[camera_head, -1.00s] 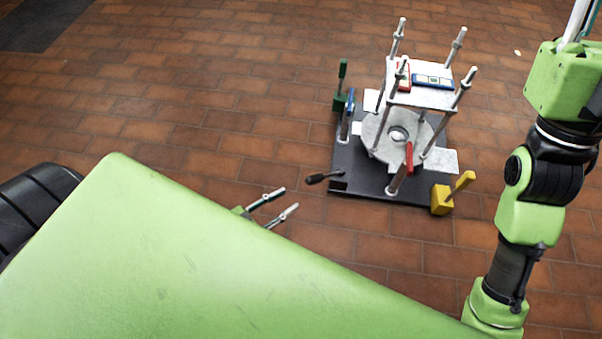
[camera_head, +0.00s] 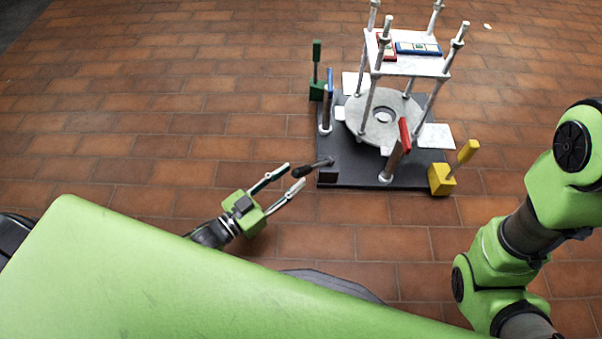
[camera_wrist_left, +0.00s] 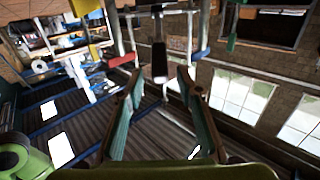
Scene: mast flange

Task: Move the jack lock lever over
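A short lever with a black handle (camera_head: 308,170) sticks out to the left from the front left corner of the dark base plate (camera_head: 345,173). I take it as the jack lock lever; no label shows. My left gripper (camera_head: 296,174) is open, its two fingers pointing at the handle's free end. In the left wrist view the black handle (camera_wrist_left: 159,62) shows ahead, between the open fingertips (camera_wrist_left: 160,74). I cannot tell whether they touch it. My right arm shows at the right; its gripper is out of view.
The plate carries a grey ring flange (camera_head: 355,118) and a white top plate (camera_head: 410,66) on posts. Green (camera_head: 317,65), blue (camera_head: 329,88), red (camera_head: 404,135) and yellow (camera_head: 467,152) handles stand around it. Tiled floor left of the plate is clear.

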